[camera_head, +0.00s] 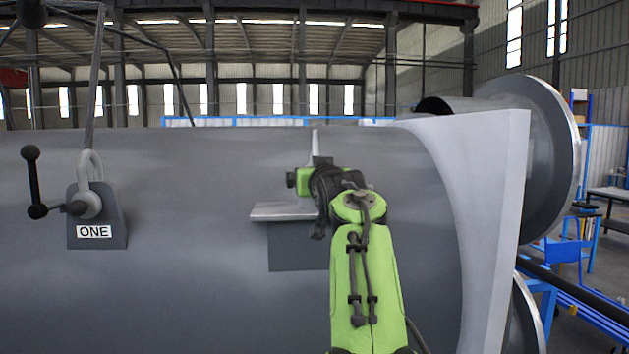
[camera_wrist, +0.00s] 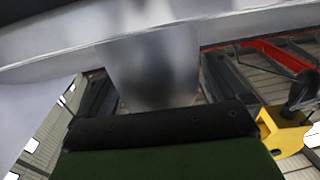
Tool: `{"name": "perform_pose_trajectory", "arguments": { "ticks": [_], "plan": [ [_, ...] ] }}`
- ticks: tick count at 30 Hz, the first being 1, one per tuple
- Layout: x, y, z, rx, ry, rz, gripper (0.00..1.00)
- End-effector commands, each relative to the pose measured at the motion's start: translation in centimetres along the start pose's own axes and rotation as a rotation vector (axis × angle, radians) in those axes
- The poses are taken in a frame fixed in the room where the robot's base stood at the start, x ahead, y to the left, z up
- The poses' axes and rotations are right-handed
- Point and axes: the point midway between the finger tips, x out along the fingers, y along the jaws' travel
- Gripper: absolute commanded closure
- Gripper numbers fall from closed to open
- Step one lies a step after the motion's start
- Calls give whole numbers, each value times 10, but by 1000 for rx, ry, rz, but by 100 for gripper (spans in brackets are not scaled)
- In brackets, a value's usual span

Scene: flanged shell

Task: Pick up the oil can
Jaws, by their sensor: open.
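A thin pale upright piece (camera_head: 315,142), which looks like the oil can's spout, rises just behind my gripper (camera_head: 320,170). The can's body is hidden there by the gripper and wrist. In the wrist view, a blurred grey rounded body (camera_wrist: 155,70), likely the can, is very close and meets a pale ledge. My gripper is open at the small shelf (camera_head: 280,212). Its fingertips cannot be made out, and I cannot tell whether they touch the can. A dark bar with a green face, probably part of my gripper, fills the lower wrist view.
The large grey shell (camera_head: 190,280) fills the front, with a pale flange (camera_head: 490,200) at right. The wrist view shows a yellow fixture (camera_wrist: 282,133) at right.

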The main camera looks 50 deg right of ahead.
Motion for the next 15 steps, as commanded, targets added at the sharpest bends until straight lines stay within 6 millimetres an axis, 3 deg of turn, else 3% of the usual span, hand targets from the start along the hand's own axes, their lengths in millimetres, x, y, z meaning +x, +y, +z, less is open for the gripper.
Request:
{"name": "perform_pose_trajectory", "arguments": {
  "ticks": [3, 15],
  "plan": [
    [-1, 0, 2, 0, 0, 0, 2],
    [-1, 0, 2, 0, 0, 0, 59]
  ]
}}
